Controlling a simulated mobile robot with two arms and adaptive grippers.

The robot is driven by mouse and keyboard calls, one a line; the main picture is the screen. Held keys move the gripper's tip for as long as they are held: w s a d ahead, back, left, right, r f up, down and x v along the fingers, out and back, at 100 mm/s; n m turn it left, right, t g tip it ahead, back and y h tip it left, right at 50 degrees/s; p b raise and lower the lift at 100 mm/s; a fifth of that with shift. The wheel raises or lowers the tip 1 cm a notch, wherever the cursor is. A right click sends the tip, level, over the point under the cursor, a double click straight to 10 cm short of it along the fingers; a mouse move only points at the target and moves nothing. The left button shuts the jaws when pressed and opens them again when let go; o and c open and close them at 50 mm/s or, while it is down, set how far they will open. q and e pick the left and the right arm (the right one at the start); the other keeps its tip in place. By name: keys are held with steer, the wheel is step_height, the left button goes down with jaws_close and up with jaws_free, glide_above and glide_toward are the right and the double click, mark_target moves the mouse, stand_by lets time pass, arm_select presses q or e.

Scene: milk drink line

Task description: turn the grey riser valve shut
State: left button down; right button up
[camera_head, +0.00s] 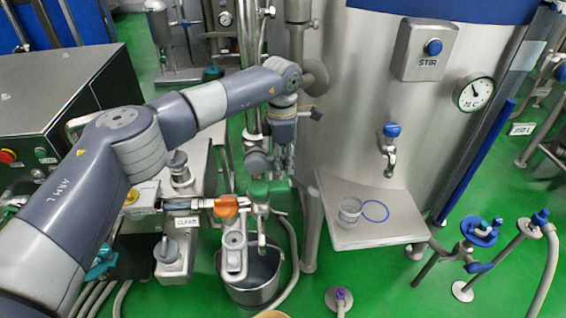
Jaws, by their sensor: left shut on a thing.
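The grey riser valve (257,162) sits on the upright steel pipe left of the big tank. Its round grey body shows just left of my gripper, and its handle is mostly hidden by the fingers. My left gripper (283,168) points down, reaching in from the left and above. Its fingers are shut on what appears to be the grey valve's handle. I cannot tell the handle's exact angle. My right gripper is not in view.
Below are a green valve (268,187), an orange handle (227,206) and a steel bucket (252,275). Blue-handled valves (482,234) stand at the right.

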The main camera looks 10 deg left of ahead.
arm_select(q)
steer(key=shift+f, duration=0.25)
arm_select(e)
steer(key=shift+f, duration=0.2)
arm_select(q)
steer(key=shift+s, duration=0.1)
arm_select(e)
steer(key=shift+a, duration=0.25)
arm_select(q)
steer(key=c, duration=1.7)
jaws_free()
steer(key=shift+o, duration=0.9)
steer(key=shift+r, duration=0.2)
step_height(320, 180, up, 12)
steer(key=shift+d+f, duration=0.1)
steer(key=shift+f, duration=0.1)
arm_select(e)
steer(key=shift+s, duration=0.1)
